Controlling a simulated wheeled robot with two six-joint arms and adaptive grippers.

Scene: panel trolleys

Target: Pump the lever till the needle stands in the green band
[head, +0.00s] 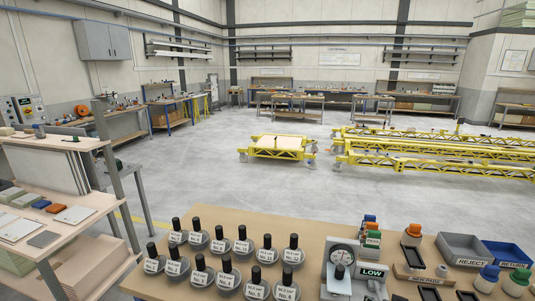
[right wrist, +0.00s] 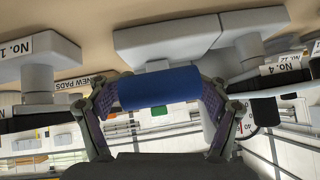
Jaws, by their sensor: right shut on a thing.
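A round gauge (head: 342,256) stands on a grey unit at the front of the bench in the head view. Its needle is too small to read, and I cannot make out the green band. A dark display (head: 371,272) beside it reads LOW. My right gripper (right wrist: 160,90) is shut on a blue cylindrical grip (right wrist: 160,87) in the right wrist view. Whether the grip joins a lever is hidden there. My right gripper is outside the head view. My left gripper is not in view.
Several numbered cups with black handles stand left of the gauge, on the wooden bench (head: 170,288). A grey REJECT bin (head: 466,261) and a blue RETURN bin (head: 510,264) stand at the right. Yellow trolleys (head: 278,147) stand on the floor beyond.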

